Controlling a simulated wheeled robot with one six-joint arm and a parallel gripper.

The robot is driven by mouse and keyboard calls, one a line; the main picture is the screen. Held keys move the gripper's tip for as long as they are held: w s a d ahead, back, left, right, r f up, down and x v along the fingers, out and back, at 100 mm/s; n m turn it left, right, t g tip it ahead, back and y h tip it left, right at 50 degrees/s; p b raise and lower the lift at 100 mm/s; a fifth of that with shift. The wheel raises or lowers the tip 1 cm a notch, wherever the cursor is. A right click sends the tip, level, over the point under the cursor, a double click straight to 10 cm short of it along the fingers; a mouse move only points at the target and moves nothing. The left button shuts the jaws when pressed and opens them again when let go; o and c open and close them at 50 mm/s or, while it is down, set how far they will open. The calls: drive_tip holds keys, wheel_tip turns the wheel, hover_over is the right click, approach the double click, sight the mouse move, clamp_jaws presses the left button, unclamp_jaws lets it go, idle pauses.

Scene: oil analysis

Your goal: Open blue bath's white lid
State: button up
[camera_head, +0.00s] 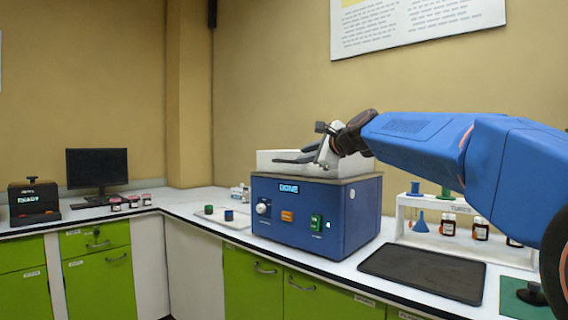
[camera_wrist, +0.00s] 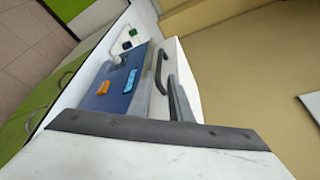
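The blue bath (camera_head: 300,228) stands on the white counter, with a dial, an orange switch, a green switch and a lit display on its front. Its white lid (camera_head: 265,163) lies level on top and looks closed. My gripper (camera_head: 290,158) reaches in from the right, just over the lid's front side. In the wrist view, the bath's blue front (camera_wrist: 122,80), the white lid (camera_wrist: 182,68) and a dark curved handle (camera_wrist: 161,70) show beyond my gripper's grey band. Dark finger parts lie close beside the handle. Contact and finger gap are unclear.
A dark tray (camera_head: 423,272) lies right of the bath, with a white rack (camera_head: 410,238) of bottles and a funnel behind it. Small green and blue caps (camera_head: 229,215) sit on a pad to the left. A monitor (camera_head: 97,168) stands far left.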

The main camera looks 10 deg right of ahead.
sight(284, 161)
drive_tip(key=x, duration=1.4)
clamp_jaws()
